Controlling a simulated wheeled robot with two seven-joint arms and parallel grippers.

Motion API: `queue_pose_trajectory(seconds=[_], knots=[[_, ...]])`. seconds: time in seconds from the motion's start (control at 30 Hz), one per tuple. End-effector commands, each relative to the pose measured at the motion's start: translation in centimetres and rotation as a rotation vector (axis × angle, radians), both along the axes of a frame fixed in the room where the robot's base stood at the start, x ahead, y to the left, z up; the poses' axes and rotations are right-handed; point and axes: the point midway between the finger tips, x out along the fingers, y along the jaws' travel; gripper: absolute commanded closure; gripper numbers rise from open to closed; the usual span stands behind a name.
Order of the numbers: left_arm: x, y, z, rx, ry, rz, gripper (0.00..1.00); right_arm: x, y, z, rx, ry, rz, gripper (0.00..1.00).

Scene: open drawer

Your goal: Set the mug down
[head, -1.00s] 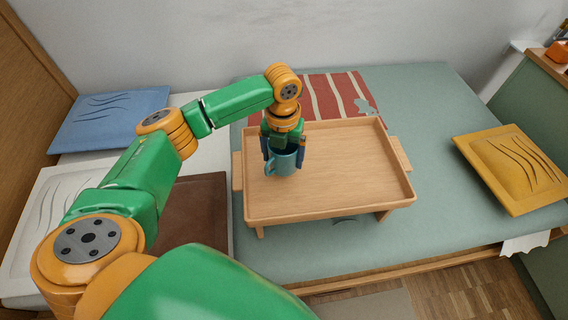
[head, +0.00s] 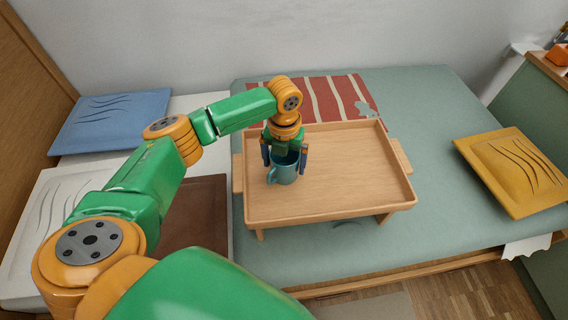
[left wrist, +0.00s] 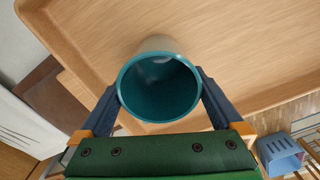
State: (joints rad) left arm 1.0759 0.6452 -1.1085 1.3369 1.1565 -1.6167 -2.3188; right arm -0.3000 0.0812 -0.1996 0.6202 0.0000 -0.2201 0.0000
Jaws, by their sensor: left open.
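The teal mug (head: 284,172) stands upright on the wooden bed tray (head: 345,205), left of the tray's middle, with its handle toward the left front. My left gripper (head: 285,166) is above it with its fingers down on either side of the mug. In the left wrist view the mug (left wrist: 160,88) shows its open, empty top between the two fingers (left wrist: 160,100). The fingers are open, and close to the mug's sides. My right gripper does not show.
The legged tray stands on a green bed cover (head: 430,95). A red striped cloth (head: 325,98) lies behind it. A yellow cushion (head: 512,172) lies at right; blue (head: 108,118) and brown (head: 205,205) cushions lie at left. The tray's right half is clear.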

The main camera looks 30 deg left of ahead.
Motion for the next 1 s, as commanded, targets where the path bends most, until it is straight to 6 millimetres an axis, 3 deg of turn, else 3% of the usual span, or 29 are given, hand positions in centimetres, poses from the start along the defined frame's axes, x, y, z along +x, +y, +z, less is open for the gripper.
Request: queue_pose_trajectory(seconds=[0.2,0.4,1.0], knots=[[0.1,0.0,6.5,-0.001,-0.008,-0.001,0.00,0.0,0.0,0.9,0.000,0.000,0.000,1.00],[0.1,0.0,10.2,-0.001,-0.002,-0.001,0.00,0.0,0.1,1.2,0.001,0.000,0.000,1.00],[0.0,0.0,10.8,-0.001,0.000,0.000,0.00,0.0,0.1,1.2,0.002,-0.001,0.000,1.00]])
